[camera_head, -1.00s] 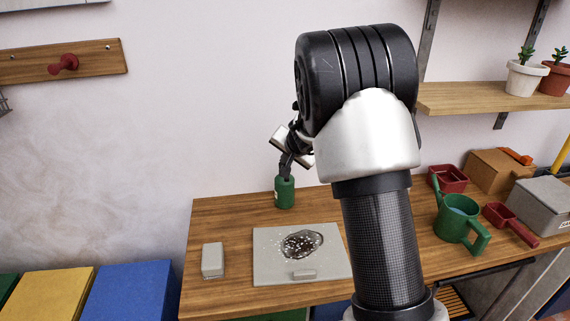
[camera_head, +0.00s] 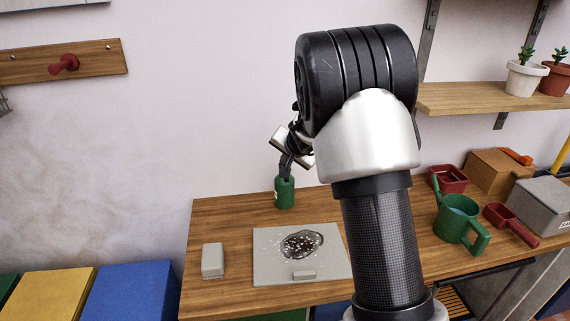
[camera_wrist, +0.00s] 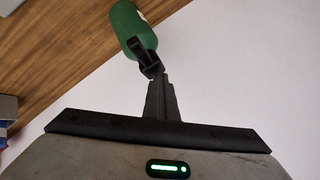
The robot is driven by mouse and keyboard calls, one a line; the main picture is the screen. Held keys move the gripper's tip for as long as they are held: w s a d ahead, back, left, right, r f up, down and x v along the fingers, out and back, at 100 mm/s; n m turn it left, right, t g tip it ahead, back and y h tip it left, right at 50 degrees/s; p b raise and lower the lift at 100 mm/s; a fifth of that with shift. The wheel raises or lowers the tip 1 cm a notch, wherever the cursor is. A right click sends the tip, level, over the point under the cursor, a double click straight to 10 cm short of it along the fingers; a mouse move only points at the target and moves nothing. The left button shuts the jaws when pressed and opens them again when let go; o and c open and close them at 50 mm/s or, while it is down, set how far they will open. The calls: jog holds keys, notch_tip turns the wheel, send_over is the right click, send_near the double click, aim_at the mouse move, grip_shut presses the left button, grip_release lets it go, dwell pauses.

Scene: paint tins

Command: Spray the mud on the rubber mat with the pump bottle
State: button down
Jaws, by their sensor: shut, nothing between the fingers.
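The green pump bottle (camera_head: 285,194) stands upright at the back of the wooden table, behind the mat. It also shows in the wrist view (camera_wrist: 131,27), with its black pump head (camera_wrist: 149,61) at my fingertips. My gripper (camera_head: 287,162) is above the bottle, its fingers shut with nothing between them; in the wrist view the fingertips (camera_wrist: 153,75) are at the pump head. I cannot tell whether they press on it. The grey rubber mat (camera_head: 268,268) lies in front of the bottle. A dark brown mud patch (camera_head: 300,245) with white specks on and around it is on the mat.
A small grey block (camera_head: 303,275) is at the mat's front edge. A light grey block (camera_head: 212,260) stands left of the mat. A green watering can (camera_head: 457,222), red scoop (camera_head: 510,225) and grey box (camera_head: 545,203) are at the right. My arm hides the table's middle.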

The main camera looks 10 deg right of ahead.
jog(key=shift+s+f, duration=0.15)
jog(key=shift+f, duration=0.3)
jog(key=shift+f+b, duration=0.45)
jog(key=shift+b, duration=0.25)
jog(key=shift+r, duration=0.1)
notch_tip(320, 180, up, 6)
jog(key=p, duration=0.5)
jog(key=shift+r, duration=0.2)
jog(key=shift+w+r, duration=0.1)
jog(key=shift+w, duration=0.1)
dwell(2.1)
